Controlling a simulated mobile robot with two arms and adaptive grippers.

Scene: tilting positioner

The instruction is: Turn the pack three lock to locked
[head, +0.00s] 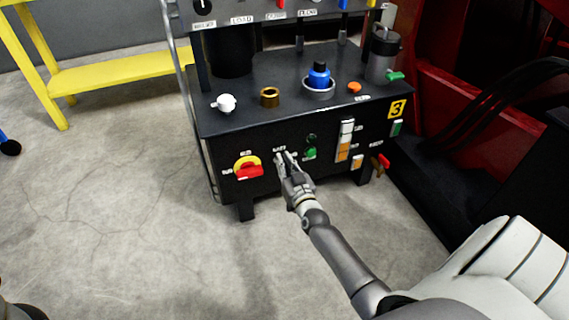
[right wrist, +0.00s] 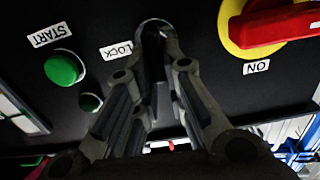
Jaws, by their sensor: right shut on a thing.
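Pack three is a black cabinet (head: 225,150) with a yellow "3" label (head: 397,109). Its lock (right wrist: 157,25) is a small key lock with a pale round rim on the front panel, beside a "LOCK" label (right wrist: 116,51) in the right wrist view. My right gripper (head: 283,160) is at the front panel, shut on the lock's key, with its fingers meeting right at the lock. The fingers hide most of the key, so I cannot tell which way it is turned. My left gripper is not in view.
A red and yellow rotary switch (head: 248,167) is left of the lock in the head view. A green start button (head: 310,153) is to its right. A yellow bench (head: 120,72) stands at the left; the floor in front is clear.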

